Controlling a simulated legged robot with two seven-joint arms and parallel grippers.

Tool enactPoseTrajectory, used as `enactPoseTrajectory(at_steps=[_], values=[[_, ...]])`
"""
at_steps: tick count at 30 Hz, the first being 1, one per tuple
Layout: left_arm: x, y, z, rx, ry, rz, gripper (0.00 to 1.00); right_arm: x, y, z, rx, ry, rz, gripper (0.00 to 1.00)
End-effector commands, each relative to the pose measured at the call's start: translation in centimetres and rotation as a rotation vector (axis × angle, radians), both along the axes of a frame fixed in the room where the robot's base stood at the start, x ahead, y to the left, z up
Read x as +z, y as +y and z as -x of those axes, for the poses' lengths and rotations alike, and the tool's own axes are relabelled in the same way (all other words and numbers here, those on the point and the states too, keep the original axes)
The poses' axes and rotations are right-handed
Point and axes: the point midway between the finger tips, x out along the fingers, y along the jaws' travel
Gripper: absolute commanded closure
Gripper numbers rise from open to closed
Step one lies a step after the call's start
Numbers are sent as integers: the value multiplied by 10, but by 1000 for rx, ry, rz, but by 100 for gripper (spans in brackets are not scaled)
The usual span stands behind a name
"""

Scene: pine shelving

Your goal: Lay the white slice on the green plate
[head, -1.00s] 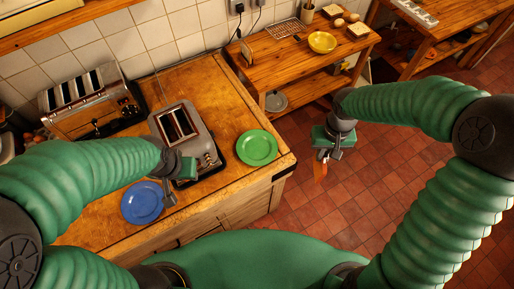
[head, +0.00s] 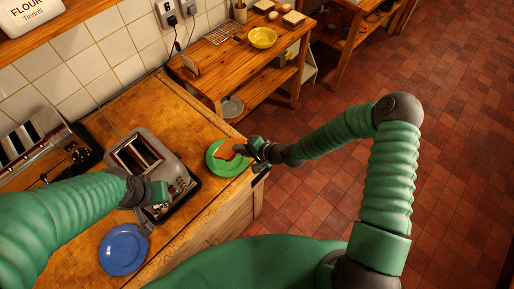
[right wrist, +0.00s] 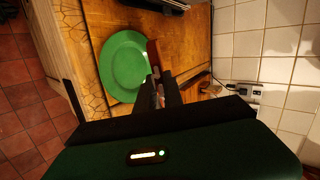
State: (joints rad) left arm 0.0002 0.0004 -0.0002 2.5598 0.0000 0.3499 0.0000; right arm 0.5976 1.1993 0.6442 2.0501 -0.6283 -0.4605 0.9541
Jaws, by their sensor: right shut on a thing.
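My right gripper (head: 244,150) is shut on a thin orange-brown slice (head: 224,154), held over the green plate (head: 214,165). In the right wrist view the slice (right wrist: 153,53) shows nearly edge-on beside the gripper (right wrist: 160,92), in front of the right rim of the green plate (right wrist: 123,68). Whether it touches the plate I cannot tell. The held slice looks brown, not white.
A toaster (head: 143,160) stands left of the green plate, with another toaster (head: 30,145) further left. A yellow bowl (head: 262,38) and a wire rack (head: 222,33) are on the far table (head: 225,68). The plate is near the counter's right edge.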

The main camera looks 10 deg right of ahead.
Motion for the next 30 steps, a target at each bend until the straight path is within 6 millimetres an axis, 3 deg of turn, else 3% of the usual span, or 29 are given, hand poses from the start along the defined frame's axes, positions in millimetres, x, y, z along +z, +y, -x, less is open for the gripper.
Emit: enactPoseTrajectory(at_steps=[2, 9, 14, 24, 30], values=[[-5, 0, 0, 0, 0, 0, 64, -9, 8, 0, -60, -41, -43, 100], [-9, 0, 0, -1, 0, 0, 64, -13, 11, -7, -166, -120, -103, 100], [-16, 0, 0, 0, 0, 0, 64, -22, 11, -7, -171, -124, -104, 100], [-49, 0, 0, -1, 0, 0, 64, -64, 11, -7, -171, -124, -101, 100], [-52, 0, 0, 0, 0, 0, 64, -70, 11, -7, -170, -124, -101, 100]])
